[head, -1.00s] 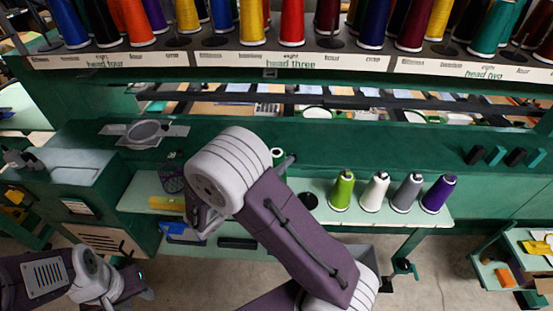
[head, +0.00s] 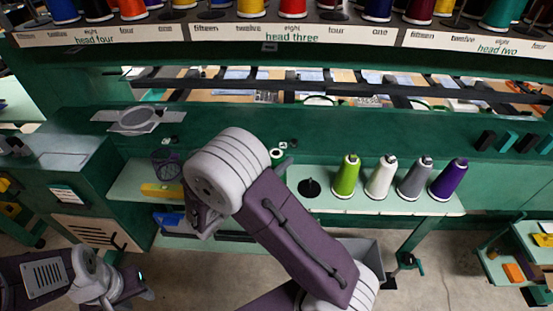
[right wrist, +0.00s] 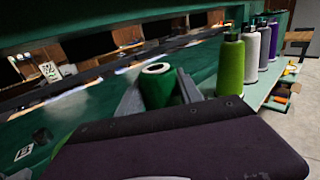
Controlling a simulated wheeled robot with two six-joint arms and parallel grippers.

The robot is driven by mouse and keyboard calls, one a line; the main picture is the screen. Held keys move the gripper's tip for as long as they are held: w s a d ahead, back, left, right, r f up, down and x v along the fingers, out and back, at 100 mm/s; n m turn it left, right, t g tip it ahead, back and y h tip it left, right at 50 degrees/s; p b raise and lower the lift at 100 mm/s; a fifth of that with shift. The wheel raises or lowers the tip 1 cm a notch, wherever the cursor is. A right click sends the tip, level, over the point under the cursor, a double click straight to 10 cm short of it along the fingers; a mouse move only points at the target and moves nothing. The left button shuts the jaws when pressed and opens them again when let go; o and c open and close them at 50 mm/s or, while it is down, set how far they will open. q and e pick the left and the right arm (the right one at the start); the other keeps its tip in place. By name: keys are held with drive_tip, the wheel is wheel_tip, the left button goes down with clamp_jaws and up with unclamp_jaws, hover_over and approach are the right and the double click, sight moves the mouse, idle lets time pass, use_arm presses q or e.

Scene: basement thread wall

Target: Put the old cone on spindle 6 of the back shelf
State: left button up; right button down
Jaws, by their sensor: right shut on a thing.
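A dark green cone (head: 277,156) with a pale top shows just past my right arm in the head view, mostly hidden by it. In the right wrist view the same cone (right wrist: 157,84) sits between the jaws of my right gripper (right wrist: 162,92), which is shut on it. In the head view one finger of my right gripper (head: 284,166) shows beside the cone. My left gripper (head: 140,286) is low at the left, away from the cones, and its jaw opening is unclear. I cannot make out which place is spindle 6.
A pale green shelf (head: 325,204) bears a lime cone (head: 346,177), a white cone (head: 380,178), a grey cone (head: 415,180) and a purple cone (head: 448,181). A bare black base (head: 309,188) is left of the lime one. Many cones stand on the rack above its label strip (head: 293,33).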

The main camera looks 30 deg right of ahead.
drive_tip(key=shift+f, duration=0.15)
idle(0.4)
drive_tip(key=shift+f, duration=0.15)
drive_tip(key=c, duration=0.7)
unclamp_jaws()
drive_tip(key=v, duration=0.9)
drive_tip(key=shift+b, duration=0.3)
